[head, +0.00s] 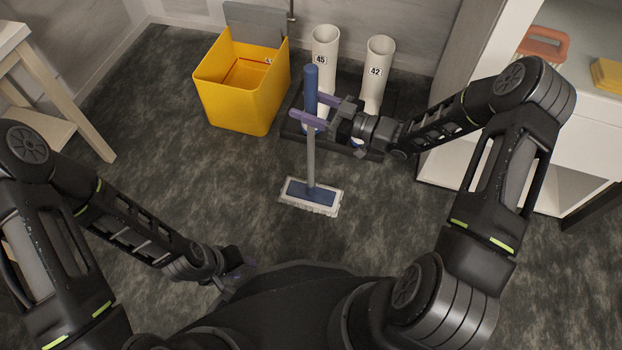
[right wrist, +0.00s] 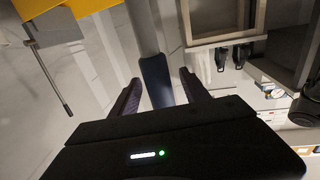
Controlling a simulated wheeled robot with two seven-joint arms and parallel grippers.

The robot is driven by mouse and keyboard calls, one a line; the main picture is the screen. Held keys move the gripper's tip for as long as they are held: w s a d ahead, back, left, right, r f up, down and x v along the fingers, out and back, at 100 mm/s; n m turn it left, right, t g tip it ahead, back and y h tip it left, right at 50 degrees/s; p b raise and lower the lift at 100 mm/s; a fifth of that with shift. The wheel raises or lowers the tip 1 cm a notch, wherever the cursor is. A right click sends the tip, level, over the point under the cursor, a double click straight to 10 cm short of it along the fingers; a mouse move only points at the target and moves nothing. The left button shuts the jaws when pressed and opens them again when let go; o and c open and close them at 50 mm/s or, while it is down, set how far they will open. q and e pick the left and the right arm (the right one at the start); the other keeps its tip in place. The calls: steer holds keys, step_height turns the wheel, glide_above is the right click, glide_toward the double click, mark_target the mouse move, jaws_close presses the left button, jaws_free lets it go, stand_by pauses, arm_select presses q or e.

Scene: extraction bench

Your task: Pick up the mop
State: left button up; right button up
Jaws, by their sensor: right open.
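The mop stands upright on the floor, with a blue grip (head: 311,82), a grey pole (head: 310,160) and a flat blue head with a pale fringe (head: 311,196). My right gripper (head: 317,110) is at the blue grip, its purple fingers open on either side of it. In the right wrist view, the blue grip (right wrist: 156,82) shows between the two spread fingers (right wrist: 161,92), with a gap on each side. My left gripper (head: 236,272) is low by my base, away from the mop, and its fingers are too dark and small to read.
A yellow bucket (head: 233,105) stands left of the mop. Two white tubes (head: 325,45) marked 45 and 42 stand behind it on a dark tray (head: 292,125). A white shelf unit (head: 575,135) is at right, a wooden table (head: 65,90) at left. The floor (head: 190,180) in front is clear.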

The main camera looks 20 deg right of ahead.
steer(key=shift+x, duration=1)
steer(key=shift+c, duration=0.5)
jaws_close()
steer(key=shift+r, duration=0.1)
stand_by(0.4)
